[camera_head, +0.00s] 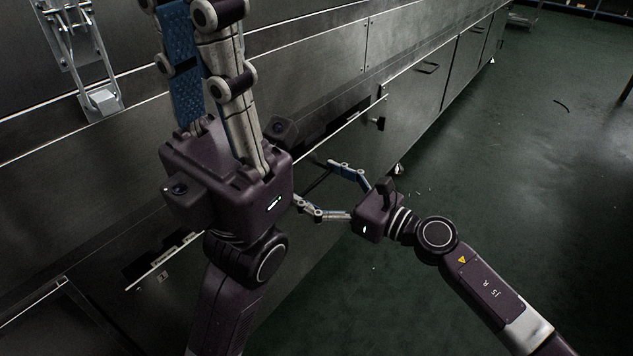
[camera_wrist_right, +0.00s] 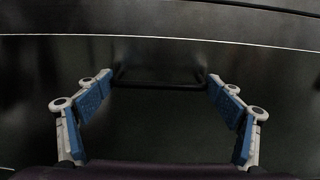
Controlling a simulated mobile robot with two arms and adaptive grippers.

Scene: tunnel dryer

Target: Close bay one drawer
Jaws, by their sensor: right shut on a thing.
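The drawer (camera_head: 345,150) is a dark metal front low on the machine; dark gaps show behind its bright top edge, so it appears to stand a little out. How far is hard to tell. My right gripper (camera_head: 316,184) is at its front, with its widely spaced fingers closed on the two ends of the black bar handle (camera_wrist_right: 158,77). The handle spans between the fingertips in the right wrist view. My left gripper (camera_head: 178,12) points up in front of the machine, large in the head view. Its fingertips reach the top edge, so its opening is unclear.
Further fronts with handles (camera_head: 428,67) continue along the machine to the back right. A metal latch (camera_head: 100,97) is at the upper left. Small labels (camera_head: 162,277) are on the front at lower left. The green floor (camera_head: 530,150) on the right is mostly clear.

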